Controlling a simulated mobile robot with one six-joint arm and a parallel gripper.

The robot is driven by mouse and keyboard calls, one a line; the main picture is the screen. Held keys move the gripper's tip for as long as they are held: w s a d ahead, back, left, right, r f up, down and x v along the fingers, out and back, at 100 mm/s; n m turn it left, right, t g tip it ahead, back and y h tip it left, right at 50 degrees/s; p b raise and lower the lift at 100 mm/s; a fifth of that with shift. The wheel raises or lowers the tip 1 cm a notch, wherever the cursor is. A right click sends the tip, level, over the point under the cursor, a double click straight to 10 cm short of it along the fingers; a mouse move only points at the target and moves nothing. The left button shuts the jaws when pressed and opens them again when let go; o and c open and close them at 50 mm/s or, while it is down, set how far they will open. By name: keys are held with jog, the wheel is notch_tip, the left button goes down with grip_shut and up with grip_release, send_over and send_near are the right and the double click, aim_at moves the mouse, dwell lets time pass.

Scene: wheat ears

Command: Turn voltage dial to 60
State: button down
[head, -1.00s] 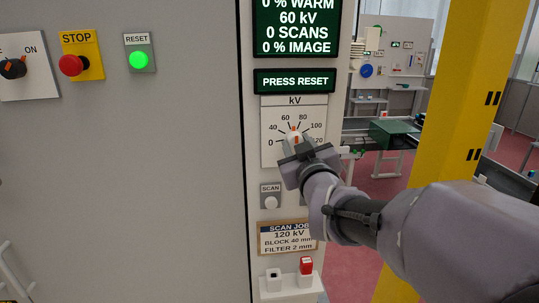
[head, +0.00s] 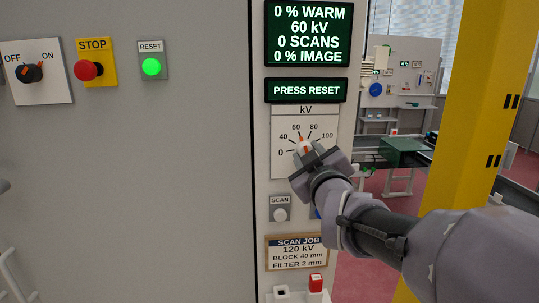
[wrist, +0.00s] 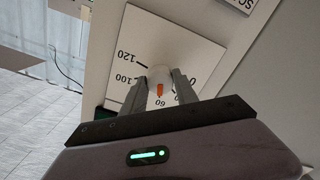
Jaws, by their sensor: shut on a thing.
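The voltage dial (head: 304,146) is a white knob with an orange pointer on a white plate (head: 283,168) marked kV. Its pointer aims at about 60 in both the head view and the wrist view, where the knob (wrist: 160,75) shows between two grey fingers. My gripper (head: 311,152) is shut on the dial, and it also shows in the wrist view (wrist: 163,88). It hides the lower right of the dial plate in the head view.
A smaller display (head: 305,90) reads PRESS RESET. A SCAN button (head: 280,214) and a SCAN JOB card (head: 297,252) reading 120 kV sit below. A yellow post (head: 480,130) stands right.

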jog(key=c, duration=0.9)
grip_release()
jog(key=shift+c, duration=0.2)
jog(key=s+p, duration=0.1)
jog(key=s, duration=1.6)
jog(key=shift+s, duration=0.25)
